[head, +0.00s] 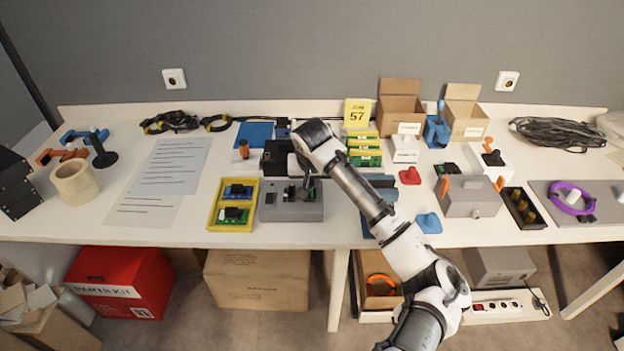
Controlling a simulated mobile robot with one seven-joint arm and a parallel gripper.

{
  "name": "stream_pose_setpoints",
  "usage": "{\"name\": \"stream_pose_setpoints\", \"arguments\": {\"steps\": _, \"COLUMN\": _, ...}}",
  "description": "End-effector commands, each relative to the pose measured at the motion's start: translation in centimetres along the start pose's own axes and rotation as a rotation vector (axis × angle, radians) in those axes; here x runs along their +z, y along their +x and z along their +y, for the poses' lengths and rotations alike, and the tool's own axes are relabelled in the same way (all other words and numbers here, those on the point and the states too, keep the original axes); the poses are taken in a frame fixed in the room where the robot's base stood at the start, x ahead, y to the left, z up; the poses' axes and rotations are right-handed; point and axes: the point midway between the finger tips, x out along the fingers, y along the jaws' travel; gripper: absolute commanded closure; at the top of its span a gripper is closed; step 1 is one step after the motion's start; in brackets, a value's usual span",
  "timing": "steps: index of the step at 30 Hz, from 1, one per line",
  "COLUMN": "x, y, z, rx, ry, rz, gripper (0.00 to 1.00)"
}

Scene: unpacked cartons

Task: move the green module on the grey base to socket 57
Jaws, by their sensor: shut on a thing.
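The grey base (277,212) sits near the table's front edge, left of centre, with small dark and green parts on top. My gripper (306,184) is right over this base, pointing down, and is shut on a small piece there. The piece looks like the green module, but it is mostly hidden by the gripper, and I cannot tell whether it still touches the base. A yellow sign (357,112) reading 57 stands at the back, behind a row of green boards with yellow strips (364,150). Individual sockets are too small to make out.
Left of the base is a yellow tray (213,216) with a blue and a green module. Behind my gripper is a black box (275,157). Open cartons (401,104) stand at the back right, and a grey box (470,198) at the right. Paper sheets (172,165) lie left.

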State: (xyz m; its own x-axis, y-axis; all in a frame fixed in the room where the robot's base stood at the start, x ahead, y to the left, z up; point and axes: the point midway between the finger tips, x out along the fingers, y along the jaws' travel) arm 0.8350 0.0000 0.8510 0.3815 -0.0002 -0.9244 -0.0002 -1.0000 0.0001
Motion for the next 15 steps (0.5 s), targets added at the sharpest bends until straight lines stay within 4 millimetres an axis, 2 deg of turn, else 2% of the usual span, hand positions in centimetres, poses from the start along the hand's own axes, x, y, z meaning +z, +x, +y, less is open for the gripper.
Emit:
{"name": "stream_pose_setpoints", "arguments": {"steps": 7, "x": 0.02, "y": 0.08, "z": 0.0, "rx": 0.0, "ry": 0.0, "rz": 0.0, "gripper": 1.0}}
{"name": "stream_pose_setpoints", "arguments": {"steps": 8, "x": 0.02, "y": 0.08, "z": 0.0, "rx": 0.0, "ry": 0.0, "rz": 0.0, "gripper": 0.88}}
{"name": "stream_pose_setpoints", "arguments": {"steps": 12, "x": 0.03, "y": 0.08, "z": 0.0, "rx": 0.0, "ry": 0.0, "rz": 0.0, "gripper": 0.7}}
{"name": "stream_pose_setpoints", "arguments": {"steps": 13, "x": 0.03, "y": 0.08, "z": 0.0, "rx": 0.0, "ry": 0.0, "rz": 0.0, "gripper": 0.66}}
{"name": "stream_pose_setpoints", "arguments": {"steps": 15, "x": 0.03, "y": 0.08, "z": 0.0, "rx": 0.0, "ry": 0.0, "rz": 0.0, "gripper": 0.66}}
